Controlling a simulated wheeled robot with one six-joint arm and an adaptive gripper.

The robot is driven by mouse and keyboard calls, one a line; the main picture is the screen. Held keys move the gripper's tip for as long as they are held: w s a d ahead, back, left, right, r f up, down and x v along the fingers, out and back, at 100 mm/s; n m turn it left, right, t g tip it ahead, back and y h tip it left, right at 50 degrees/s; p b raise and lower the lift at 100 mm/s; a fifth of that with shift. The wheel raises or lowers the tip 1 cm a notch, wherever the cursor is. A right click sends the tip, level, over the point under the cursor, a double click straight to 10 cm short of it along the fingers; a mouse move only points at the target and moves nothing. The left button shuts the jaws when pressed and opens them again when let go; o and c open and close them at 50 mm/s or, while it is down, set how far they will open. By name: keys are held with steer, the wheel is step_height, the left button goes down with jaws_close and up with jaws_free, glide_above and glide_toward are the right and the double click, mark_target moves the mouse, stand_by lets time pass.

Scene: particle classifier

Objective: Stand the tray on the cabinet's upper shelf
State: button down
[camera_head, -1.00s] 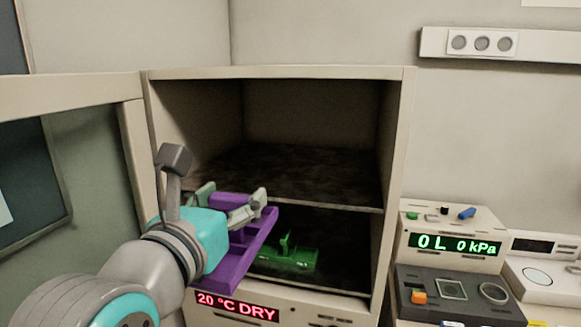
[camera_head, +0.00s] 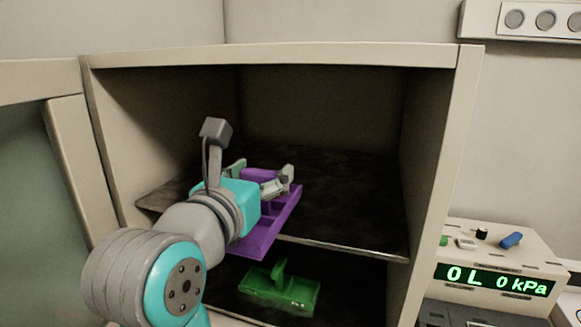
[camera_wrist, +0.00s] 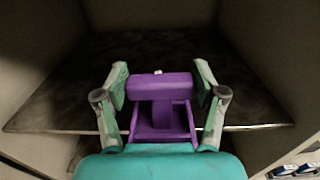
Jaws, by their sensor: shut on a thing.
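The purple tray (camera_head: 264,232) is in my gripper (camera_head: 265,177), which is shut on its raised handle. The tray also shows in the wrist view (camera_wrist: 161,87), its handle between the two fingers. The cabinet's upper shelf (camera_head: 350,205) is dark and bare. In the head view the tray overlaps the shelf's front edge, with its near part in front of that edge. Whether it touches the shelf I cannot tell. My arm hides part of the tray's left side.
A green tray (camera_head: 280,290) with an upright handle sits on the lower shelf. The cabinet door (camera_head: 45,95) is open at the left. The cabinet's right wall (camera_head: 440,160) bounds the opening. A pressure display unit (camera_head: 500,270) stands at the right. The upper shelf has free room at the back and right.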

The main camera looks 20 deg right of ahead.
mark_target(275, 212)
steer(key=shift+f+x, duration=0.6)
steer(key=shift+x, duration=1.85)
steer(key=shift+f+x, duration=0.55)
steer(key=shift+x, duration=1.95)
steer(key=shift+f+x, duration=0.6)
steer(key=shift+x, duration=1.85)
steer(key=shift+f, duration=0.15)
steer(key=shift+c, duration=0.5)
jaws_free()
steer(key=shift+s+a, duration=0.1)
steer(key=shift+a, duration=0.05)
steer(key=v, duration=1.1)
steer(key=shift+s+a, duration=0.15)
steer(key=shift+s, duration=0.15)
